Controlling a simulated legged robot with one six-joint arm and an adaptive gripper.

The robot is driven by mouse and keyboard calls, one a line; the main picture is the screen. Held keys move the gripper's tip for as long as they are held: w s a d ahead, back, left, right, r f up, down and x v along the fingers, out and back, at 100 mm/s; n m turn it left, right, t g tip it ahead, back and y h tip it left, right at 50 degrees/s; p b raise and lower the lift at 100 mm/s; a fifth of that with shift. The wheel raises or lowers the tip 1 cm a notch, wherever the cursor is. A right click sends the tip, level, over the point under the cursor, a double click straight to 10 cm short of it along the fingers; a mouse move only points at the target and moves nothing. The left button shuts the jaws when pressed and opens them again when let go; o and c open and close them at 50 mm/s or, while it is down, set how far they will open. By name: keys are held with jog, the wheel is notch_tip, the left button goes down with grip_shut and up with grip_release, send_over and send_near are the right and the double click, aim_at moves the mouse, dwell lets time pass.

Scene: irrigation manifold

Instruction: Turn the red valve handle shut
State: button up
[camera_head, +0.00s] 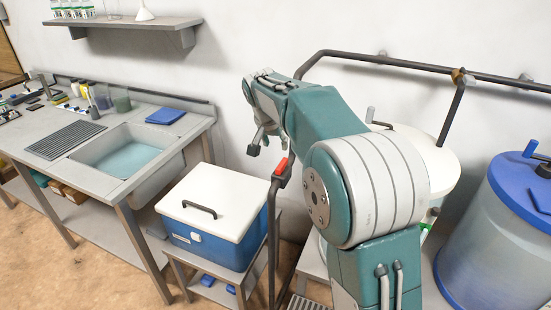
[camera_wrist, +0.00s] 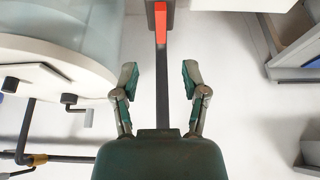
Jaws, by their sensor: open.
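The red valve handle (camera_head: 281,167) is a small red lever on a dark pipe (camera_head: 272,235), just left of my arm's large shoulder joint in the head view. In the wrist view the red handle (camera_wrist: 160,22) is a narrow strip at top centre. My gripper (camera_wrist: 160,78) is open, with one finger on each side of the dark pipe, as seen in the wrist view. The red handle lies beyond the fingertips there, and no contact shows. In the head view my gripper (camera_head: 256,140) hangs up and left of the handle, partly hidden by my arm.
A cooler (camera_head: 209,215) with a white lid stands left of the pipe. A sink bench (camera_head: 90,150) is further left. A white tank (camera_head: 435,150) and a blue barrel (camera_head: 500,240) stand to the right. A dark pipe (camera_head: 430,67) runs along the wall.

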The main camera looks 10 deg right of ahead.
aim_at(281, 163)
jog(key=x, duration=0.7)
jog(key=w+x, duration=0.1)
jog(key=x, duration=0.3)
jog(key=shift+a, duration=0.15)
jog(key=shift+w+f, duration=0.1)
jog(key=shift+f, duration=0.1)
jog(key=shift+d+f, duration=0.1)
jog(key=shift+d, duration=0.6)
jog(key=shift+a, duration=0.1)
jog(key=c, duration=0.7)
jog(key=shift+a, duration=0.2)
grip_shut()
